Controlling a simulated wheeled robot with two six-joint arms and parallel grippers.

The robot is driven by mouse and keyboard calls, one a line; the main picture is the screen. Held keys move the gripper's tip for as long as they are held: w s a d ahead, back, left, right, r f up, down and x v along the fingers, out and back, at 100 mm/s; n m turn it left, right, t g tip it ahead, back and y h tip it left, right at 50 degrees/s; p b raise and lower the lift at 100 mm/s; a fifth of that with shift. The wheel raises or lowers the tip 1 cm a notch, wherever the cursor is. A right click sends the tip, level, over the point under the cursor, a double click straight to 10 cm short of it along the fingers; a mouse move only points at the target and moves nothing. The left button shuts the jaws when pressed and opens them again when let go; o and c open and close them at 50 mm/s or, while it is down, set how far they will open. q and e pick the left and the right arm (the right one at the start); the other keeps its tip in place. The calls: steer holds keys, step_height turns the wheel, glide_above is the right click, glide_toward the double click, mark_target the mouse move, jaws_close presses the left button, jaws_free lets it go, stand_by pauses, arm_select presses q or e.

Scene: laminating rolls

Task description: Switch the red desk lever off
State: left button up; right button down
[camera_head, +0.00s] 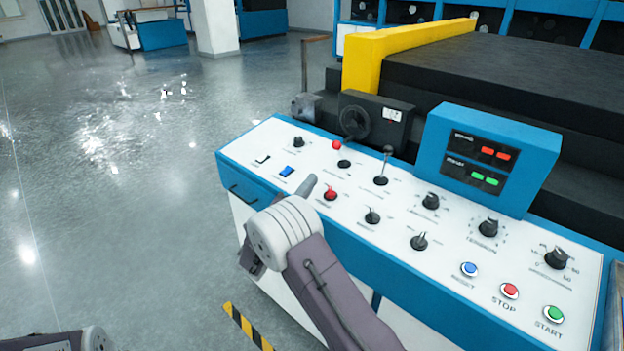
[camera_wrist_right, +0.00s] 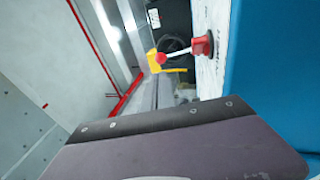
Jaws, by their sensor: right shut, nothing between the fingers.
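The red desk lever (camera_head: 331,194) stands on the white top of the control desk, near its left part. In the right wrist view its red base (camera_wrist_right: 202,45) carries a thin pale stick with a red ball (camera_wrist_right: 160,58) at the end. My right gripper (camera_head: 308,185) is shut and empty, its tip just left of the lever's base. Small gap or contact between them cannot be told. A red ball (camera_head: 337,145) farther back may be the lever's tip; its stick is hard to make out. Of my left arm only a part shows at the bottom left; its gripper is out of view.
The desk (camera_head: 236,160) has several black knobs and a grey toggle lever (camera_head: 381,180) right of the red lever. A blue display box (camera_head: 437,135) stands at the back. Blue, red and green buttons (camera_head: 510,291) lie at the right. Open floor (camera_head: 100,200) is at the left.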

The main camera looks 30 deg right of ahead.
mark_target(336, 147)
steer(key=p+x, duration=0.1)
steer(key=x, duration=0.9)
steer(key=shift+w+d+r, duration=0.1)
steer(key=shift+w+d, duration=0.1)
steer(key=shift+d, duration=0.15)
steer(key=shift+r, duration=0.1)
steer(key=shift+w+d+r+m+g+y+p, duration=0.1)
steer(key=shift+d+r+m+g+y+p, duration=0.05)
steer(key=shift+d+r+g+y+p, duration=0.25)
steer(key=shift+w+d+r+m+g+y+p, duration=0.1)
steer(key=shift+d+r+m+g+y+p, duration=0.15)
steer(key=shift+r+p, duration=0.25)
steer(key=shift+w+d+r+g+y+p, duration=0.4)
steer(key=shift+d+r+g+y+p, duration=0.15)
steer(key=shift+d+r+y+p, duration=0.4)
steer(key=y+p, duration=0.1)
steer(key=d+p, duration=0.1)
steer(key=w+g+y+p, duration=0.1)
steer(key=shift+d+r+y, duration=0.3)
steer(key=shift+d, duration=0.1)
steer(key=shift+w+d+m+g+y+p, duration=0.1)
steer(key=shift+d+m+g+y+p, duration=0.3)
steer(key=shift+p, duration=0.7)
steer(key=shift+f, duration=0.1)
